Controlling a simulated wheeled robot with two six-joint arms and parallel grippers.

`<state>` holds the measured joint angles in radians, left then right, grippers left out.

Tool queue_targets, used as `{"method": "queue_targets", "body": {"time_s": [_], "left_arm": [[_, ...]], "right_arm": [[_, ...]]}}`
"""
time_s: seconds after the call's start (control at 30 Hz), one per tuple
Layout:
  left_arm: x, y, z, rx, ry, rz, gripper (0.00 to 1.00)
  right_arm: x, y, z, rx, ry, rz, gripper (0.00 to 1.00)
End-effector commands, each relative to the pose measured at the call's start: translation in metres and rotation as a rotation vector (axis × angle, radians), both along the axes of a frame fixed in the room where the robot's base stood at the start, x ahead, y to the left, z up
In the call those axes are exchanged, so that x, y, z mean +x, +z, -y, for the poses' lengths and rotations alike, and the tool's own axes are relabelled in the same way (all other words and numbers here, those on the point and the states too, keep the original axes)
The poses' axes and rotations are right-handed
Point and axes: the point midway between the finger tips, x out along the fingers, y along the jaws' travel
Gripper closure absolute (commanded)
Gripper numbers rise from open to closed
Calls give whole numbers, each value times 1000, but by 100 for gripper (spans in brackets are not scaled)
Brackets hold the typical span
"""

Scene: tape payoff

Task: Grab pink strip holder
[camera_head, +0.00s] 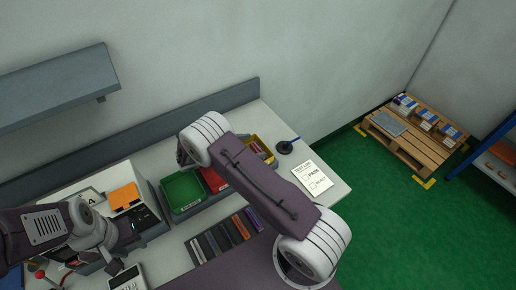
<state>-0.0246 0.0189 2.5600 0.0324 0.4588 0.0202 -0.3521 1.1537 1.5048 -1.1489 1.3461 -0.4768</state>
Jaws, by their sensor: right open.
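I cannot make out a clearly pink strip holder. A row of narrow holders (225,239), dark grey, purplish and orange-brown, lies on the bench left of my right arm's large link. My right arm covers part of the bench, and its gripper does not show. My left gripper (114,263) points down at the lower left, above the bench beside a grey device. Its fingers are too small and overlapped to tell whether they are open.
A green bin (182,191), a red bin (211,180) and a yellow bin (264,146) stand behind the holders. A white checklist sheet (314,179) lies at the right of the bench. A wooden pallet (425,150) with boxes stands on the green floor.

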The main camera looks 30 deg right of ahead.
Motion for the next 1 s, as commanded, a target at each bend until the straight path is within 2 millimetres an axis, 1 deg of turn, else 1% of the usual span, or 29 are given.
{"method": "queue_targets", "body": {"time_s": [0.03, 0.1, 0.27, 0.3, 0.37, 0.4, 0.47, 0.5, 0.53, 0.73, 0.83, 0.93, 1.0], "left_arm": [[0, 3, 0, 0, 0, 0, 64], [0, 3, 0, 0, 0, 0, 64], [0, 2, 0, 0, 0, 0, 64], [0, 2, 0, 0, 0, 0, 64], [0, 2, 0, 0, 0, 0, 64], [0, 2, 0, 0, 0, 0, 64], [0, 2, 0, 0, 0, 0, 64], [0, 2, 0, 0, 0, 0, 64], [0, 2, 0, 0, 0, 0, 64], [0, 2, 0, 0, 0, 0, 64], [0, 0, 0, 0, 0, 0, 64], [0, -3, 0, 0, 0, 0, 64], [0, -7, 0, 0, 0, 0, 64]], "right_arm": [[0, -1, 5, -1, -1, -2, 15], [0, -3, 8, -1, -1, 0, 15], [1, -4, 8, 0, 0, 0, 15], [1, -4, 8, 0, 0, 0, 20], [1, -4, 8, 0, 0, 0, 37], [1, -4, 8, 0, 0, 0, 48], [1, -4, 8, 0, 0, 0, 65], [1, -4, 8, 0, 0, 0, 76], [1, -4, 8, 0, 0, 0, 83], [0, -4, 8, 0, 0, 0, 84], [1, 0, 7, 0, 1, 1, 84], [1, 12, 7, 1, 1, 3, 84], [1, 26, 7, 1, 0, 5, 84]]}}
